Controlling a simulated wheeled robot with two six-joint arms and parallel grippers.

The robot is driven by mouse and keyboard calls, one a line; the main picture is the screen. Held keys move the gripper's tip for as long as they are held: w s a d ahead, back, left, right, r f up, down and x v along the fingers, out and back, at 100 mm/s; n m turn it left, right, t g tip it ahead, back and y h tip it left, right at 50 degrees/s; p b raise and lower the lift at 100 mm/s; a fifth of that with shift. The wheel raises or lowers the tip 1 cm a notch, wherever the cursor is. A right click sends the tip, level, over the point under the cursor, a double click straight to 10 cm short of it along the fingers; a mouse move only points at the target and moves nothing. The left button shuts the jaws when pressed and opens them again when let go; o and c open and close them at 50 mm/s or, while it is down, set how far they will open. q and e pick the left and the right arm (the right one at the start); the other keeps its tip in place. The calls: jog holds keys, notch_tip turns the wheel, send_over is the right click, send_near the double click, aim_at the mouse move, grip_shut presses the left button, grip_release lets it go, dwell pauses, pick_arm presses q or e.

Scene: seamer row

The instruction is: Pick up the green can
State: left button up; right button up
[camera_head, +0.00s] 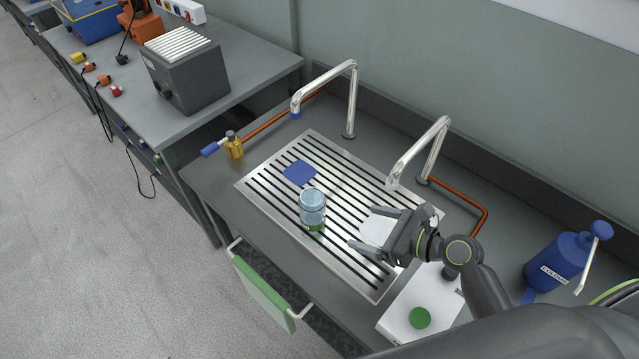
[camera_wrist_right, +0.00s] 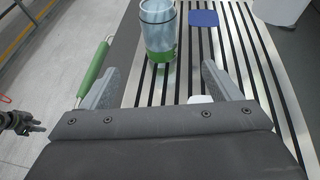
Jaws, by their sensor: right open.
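The can (camera_head: 312,207) stands upright on the slotted metal grate, with a pale bluish, glassy-looking body and a green band at its base. In the right wrist view the can (camera_wrist_right: 158,32) is ahead, beyond the fingertips and roughly centred between them. My right gripper (camera_head: 362,227) is open and empty, to the right of the can in the head view and apart from it. Its two fingers (camera_wrist_right: 160,72) also show in the right wrist view. A dark gripper (camera_wrist_right: 22,124), seemingly my left one, shows small at the left edge there; its jaws are unclear.
A blue square pad (camera_head: 299,173) lies on the grate (camera_head: 262,178) behind the can. A white pad (camera_head: 376,231) is partly hidden by my right gripper. Two metal taps (camera_head: 352,95) (camera_head: 432,150) arch behind. A green-panelled handle (camera_head: 262,293) hangs at the front edge. A blue bottle (camera_head: 556,262) stands right.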

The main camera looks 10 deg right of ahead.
aim_at(323, 215)
jog(key=p+x, duration=0.1)
jog(key=x, duration=1)
jog(key=shift+a+r, duration=0.15)
jog(key=shift+w+a, duration=0.2)
jog(key=shift+w+a+f, duration=0.4)
jog(key=shift+w, duration=0.1)
jog(key=x, duration=0.3)
jog(key=shift+f+p, duration=0.15)
jog(key=shift+p, duration=0.15)
jog(key=shift+w+a+f, duration=0.25)
jog(key=shift+w+a, duration=0.05)
jog(key=shift+w, duration=0.1)
pick_arm(q)
jog(key=s, duration=0.1)
jog(key=s+r, duration=0.1)
jog(key=s+a, duration=0.1)
jog(key=shift+s+r+g, duration=0.25)
jog(key=shift+g, duration=0.05)
